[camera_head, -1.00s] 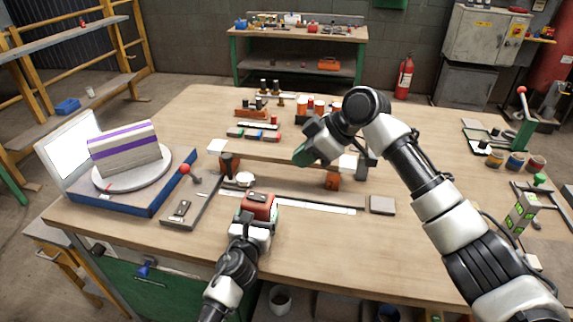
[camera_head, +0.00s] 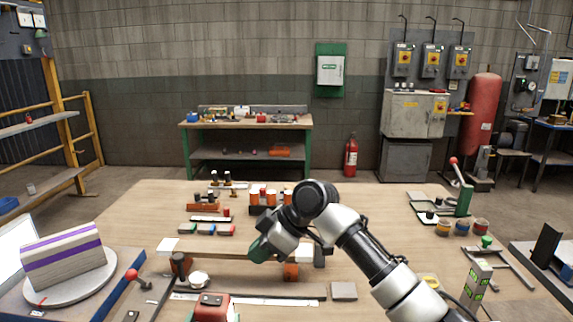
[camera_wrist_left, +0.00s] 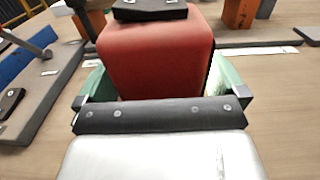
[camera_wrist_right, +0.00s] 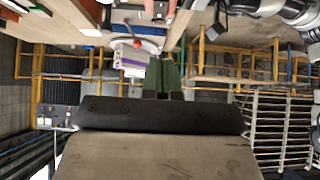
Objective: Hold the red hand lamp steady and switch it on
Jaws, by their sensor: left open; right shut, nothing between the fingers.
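The red hand lamp (camera_head: 212,308) is a red box with a black piece on top, cut off by the bottom edge of the head view. It fills the upper middle of the left wrist view (camera_wrist_left: 155,55). My left gripper (camera_wrist_left: 160,76) is open, with one green finger on each side of the lamp. I cannot tell whether they touch it. My right gripper (camera_head: 262,250) is shut and empty, above the table beyond the lamp and to its right. Its green fingers show together in the right wrist view (camera_wrist_right: 165,75). I cannot see whether the lamp is lit.
An orange block (camera_head: 291,271) and a grey square plate (camera_head: 343,291) are right of the lamp. A red-knobbed lever (camera_head: 132,275) and a turntable with a striped block (camera_head: 65,262) are on the left. Orange blocks stand further back. The table's right middle (camera_head: 385,210) has free room.

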